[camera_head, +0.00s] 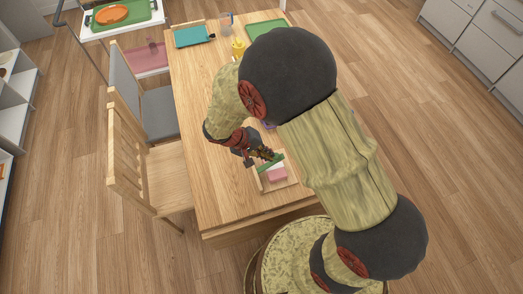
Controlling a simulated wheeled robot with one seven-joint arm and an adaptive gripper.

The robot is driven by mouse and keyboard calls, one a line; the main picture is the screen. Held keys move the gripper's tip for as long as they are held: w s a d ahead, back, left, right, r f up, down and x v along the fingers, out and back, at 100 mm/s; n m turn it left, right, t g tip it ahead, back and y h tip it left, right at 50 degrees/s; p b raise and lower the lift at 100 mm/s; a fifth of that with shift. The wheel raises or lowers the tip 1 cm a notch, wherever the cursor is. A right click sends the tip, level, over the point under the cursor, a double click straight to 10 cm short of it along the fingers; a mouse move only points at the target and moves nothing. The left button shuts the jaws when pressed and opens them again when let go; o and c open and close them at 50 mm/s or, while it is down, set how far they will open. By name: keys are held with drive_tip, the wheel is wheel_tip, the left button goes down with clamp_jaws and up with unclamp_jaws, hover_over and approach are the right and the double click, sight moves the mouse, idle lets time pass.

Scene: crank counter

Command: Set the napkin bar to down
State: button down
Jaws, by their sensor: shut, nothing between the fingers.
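The napkin holder (263,187) is a small light wooden tray near the front end of the wooden table. It holds pink and white napkins (277,174). A green bar (270,162) lies across the far part of the holder; its exact angle is too small to tell. My gripper (268,155) is shut and empty, right at the green bar from the far left side. I cannot tell whether the fingertips touch the bar. My arm covers the area to the right of the holder.
The table (204,168) is clear left of my gripper. At its far end are a teal tray (191,37), a yellow bottle (238,48) and a green tray (265,30). A wooden chair (128,160) and a grey chair (160,112) stand along the left side.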

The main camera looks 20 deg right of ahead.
drive_tip(key=shift+d+f, duration=0.35)
drive_tip(key=shift+f, duration=0.2)
drive_tip(key=shift+d, duration=0.1)
drive_tip(key=shift+d+f+y, duration=0.1)
drive_tip(key=shift+d+y, duration=0.2)
drive_tip(key=shift+y, duration=0.1)
